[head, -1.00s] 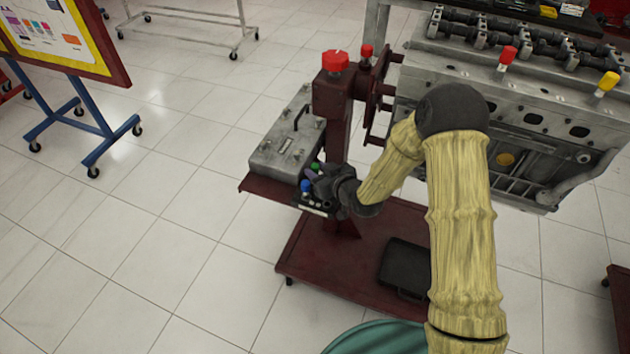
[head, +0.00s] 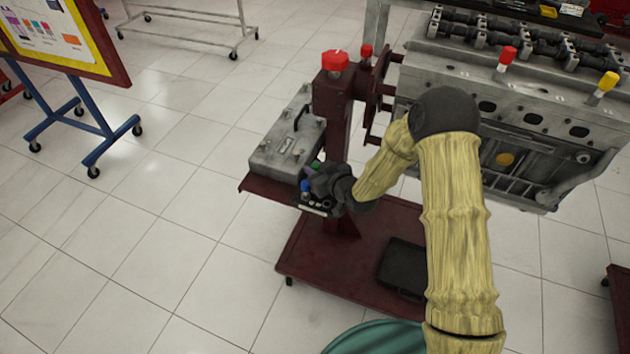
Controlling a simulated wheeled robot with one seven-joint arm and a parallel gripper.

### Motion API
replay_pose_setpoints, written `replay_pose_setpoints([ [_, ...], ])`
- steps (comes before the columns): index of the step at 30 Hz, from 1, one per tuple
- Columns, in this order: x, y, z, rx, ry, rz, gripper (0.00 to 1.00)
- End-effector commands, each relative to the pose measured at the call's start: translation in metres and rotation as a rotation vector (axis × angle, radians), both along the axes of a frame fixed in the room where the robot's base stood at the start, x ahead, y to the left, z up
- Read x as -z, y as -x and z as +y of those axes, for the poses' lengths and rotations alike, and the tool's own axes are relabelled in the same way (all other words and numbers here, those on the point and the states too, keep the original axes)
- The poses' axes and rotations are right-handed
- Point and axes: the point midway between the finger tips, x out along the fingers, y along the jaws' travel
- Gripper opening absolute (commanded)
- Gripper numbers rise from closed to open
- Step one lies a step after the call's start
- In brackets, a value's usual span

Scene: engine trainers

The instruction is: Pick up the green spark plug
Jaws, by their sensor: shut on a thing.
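The green spark plug (head: 316,165) shows as a small green tip right at the fingers of my gripper (head: 315,178), over a small black holder (head: 316,207) on the dark red shelf. My gripper is shut on it. The fingers and black wrist hide most of the plug, so I cannot tell whether its lower end is still in the holder. A blue spark plug (head: 305,185) stands in the holder, just left of and below my gripper.
A grey metal block (head: 285,150) lies behind the holder on the dark red shelf (head: 262,189). The red stand post (head: 335,110) rises close behind my wrist, with the engine (head: 520,100) to the right. A black case (head: 402,268) lies on the stand's base. Open floor is at left.

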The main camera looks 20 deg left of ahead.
Motion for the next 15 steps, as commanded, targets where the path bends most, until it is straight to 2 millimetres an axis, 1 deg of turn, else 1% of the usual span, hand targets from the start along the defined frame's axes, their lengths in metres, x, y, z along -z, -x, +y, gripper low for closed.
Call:
replay_pose_setpoints([
  [5, -0.001, 0.0, 0.0, 0.0, -0.001, -0.001, 0.0],
  [8, -0.007, -0.001, 0.0, 0.0, -0.001, -0.002, 0.0],
  [11, -0.019, -0.001, 0.0, 0.001, -0.002, -0.003, 0.0],
  [15, -0.044, -0.001, 0.0, 0.001, -0.001, -0.005, 0.0],
])
